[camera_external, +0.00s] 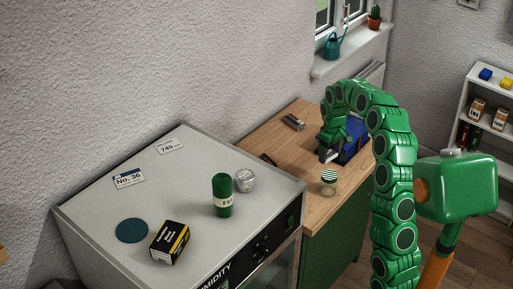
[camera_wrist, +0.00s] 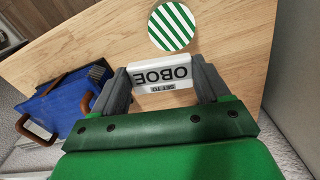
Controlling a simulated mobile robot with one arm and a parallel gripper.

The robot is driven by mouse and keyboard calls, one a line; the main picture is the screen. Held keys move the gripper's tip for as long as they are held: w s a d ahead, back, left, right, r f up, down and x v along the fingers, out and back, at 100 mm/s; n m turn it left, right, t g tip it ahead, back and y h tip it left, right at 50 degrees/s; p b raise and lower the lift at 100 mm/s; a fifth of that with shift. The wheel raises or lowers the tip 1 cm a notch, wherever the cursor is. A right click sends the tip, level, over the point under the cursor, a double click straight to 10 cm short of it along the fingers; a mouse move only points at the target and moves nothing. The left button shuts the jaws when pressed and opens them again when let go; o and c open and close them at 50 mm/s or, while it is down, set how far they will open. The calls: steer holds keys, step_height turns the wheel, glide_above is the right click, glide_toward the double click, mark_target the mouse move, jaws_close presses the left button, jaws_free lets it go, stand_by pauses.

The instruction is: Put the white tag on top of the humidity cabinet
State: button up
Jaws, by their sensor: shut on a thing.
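In the wrist view, my gripper (camera_wrist: 163,72) is shut on a white tag (camera_wrist: 172,73) lettered "OBOE" with smaller text beneath. The tag sits between the two grey fingers, over the wooden counter. In the external view, my gripper (camera_external: 327,154) is low over the counter beside the blue bag; the tag is too small to make out there. Whether the tag touches the counter I cannot tell. The humidity cabinet (camera_external: 90,215) stands at the left, its grey top well away from my gripper.
The cabinet top holds a "No. 36" card (camera_external: 129,178), a "745" card (camera_external: 169,145), teal disc (camera_external: 131,230), black-yellow box (camera_external: 169,243), green bottle (camera_external: 222,195) and silver tin (camera_external: 245,180). A striped-lid jar (camera_external: 328,182) and blue bag (camera_wrist: 62,105) stand near my gripper.

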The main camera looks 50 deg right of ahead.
steer(key=shift+s+a+f+n, duration=0.1)
steer(key=shift+a+f+n, duration=0.05)
steer(key=shift+a+n, duration=0.4)
steer(key=shift+s+a+f+n, duration=0.1)
steer(key=shift+a+n, duration=0.35)
steer(key=shift+a, duration=0.1)
steer(key=w+d+f, duration=0.4)
steer(key=w+d, duration=0.1)
steer(key=w, duration=0.2)
glide_above(311, 167)
steer(key=f, duration=0.4)
steer(key=shift+s+a+f, duration=0.25)
steer(key=shift+f, duration=0.1)
steer(key=shift+w+d+f, duration=0.2)
steer(key=shift+w+f, duration=0.1)
steer(key=shift+f, duration=0.25)
steer(key=shift+w+f, duration=0.1)
steer(key=shift+f, duration=1.45)
steer(key=shift+f, duration=0.15)
steer(key=o, duration=1)
step_height(311, 167, up, 12)
steer(key=shift+r, duration=0.2)
